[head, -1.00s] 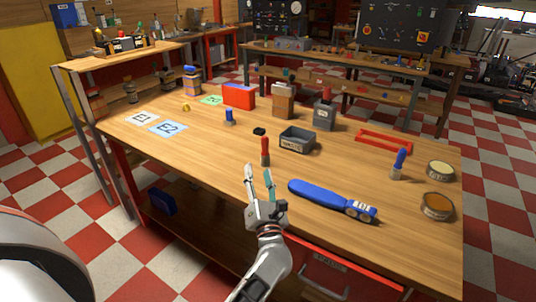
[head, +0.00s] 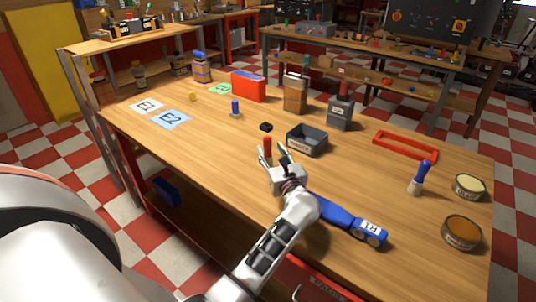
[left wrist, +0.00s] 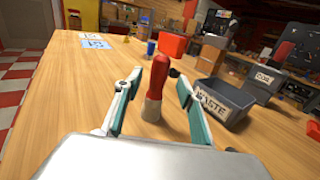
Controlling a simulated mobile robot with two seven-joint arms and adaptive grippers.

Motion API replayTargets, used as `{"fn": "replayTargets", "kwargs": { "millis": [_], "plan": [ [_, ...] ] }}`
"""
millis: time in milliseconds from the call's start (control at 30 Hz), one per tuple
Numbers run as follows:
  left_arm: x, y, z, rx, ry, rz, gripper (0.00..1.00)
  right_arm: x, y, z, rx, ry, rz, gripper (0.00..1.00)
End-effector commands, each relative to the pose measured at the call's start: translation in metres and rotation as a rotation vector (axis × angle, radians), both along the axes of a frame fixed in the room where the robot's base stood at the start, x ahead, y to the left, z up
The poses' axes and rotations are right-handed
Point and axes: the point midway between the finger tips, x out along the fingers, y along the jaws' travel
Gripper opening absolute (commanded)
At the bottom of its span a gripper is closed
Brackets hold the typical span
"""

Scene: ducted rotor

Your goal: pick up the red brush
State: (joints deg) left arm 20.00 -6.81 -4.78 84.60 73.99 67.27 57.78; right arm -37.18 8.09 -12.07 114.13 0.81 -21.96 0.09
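The red brush (head: 267,147) stands upright on the wooden workbench, red handle up, and its lower part is hidden by my fingers in the head view. In the left wrist view the red brush (left wrist: 156,85) shows a pale lower end on the table, between my two fingers. My left gripper (head: 272,152) is open around it, with a gap on each side; the left wrist view also shows the left gripper (left wrist: 158,90) with its fingers apart. My right gripper is not in view.
A grey waste bin (head: 307,141) stands just right and behind the brush. A blue tool (head: 345,218) lies partly under my left arm. A blue-handled brush (head: 420,177) and two round tins (head: 468,186) stand at the right. The bench left of the brush is clear.

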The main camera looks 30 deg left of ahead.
Motion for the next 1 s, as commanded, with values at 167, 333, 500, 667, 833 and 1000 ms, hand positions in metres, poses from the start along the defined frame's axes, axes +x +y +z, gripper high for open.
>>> {"fn": "replayTargets", "kwargs": {
  "millis": [167,333,500,667,833,1000],
  "plan": [
    [0.015,0.022,0.0,0.004,-0.002,0.0,0.4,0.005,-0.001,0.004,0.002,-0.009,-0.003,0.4],
    [0.021,0.031,-0.002,0.001,-0.001,0.001,0.4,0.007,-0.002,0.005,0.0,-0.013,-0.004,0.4],
    [0.022,0.031,-0.002,0.001,-0.001,0.0,0.4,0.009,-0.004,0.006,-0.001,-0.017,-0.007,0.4],
    [0.021,0.03,-0.002,0.001,-0.001,0.0,0.06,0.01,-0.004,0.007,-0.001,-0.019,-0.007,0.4],
    [0.021,0.03,-0.001,0.002,-0.001,0.0,0.0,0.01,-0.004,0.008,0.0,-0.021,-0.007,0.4],
    [0.021,0.03,-0.001,0.002,-0.001,0.0,0.0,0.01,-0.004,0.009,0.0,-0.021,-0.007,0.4]
  ]
}}
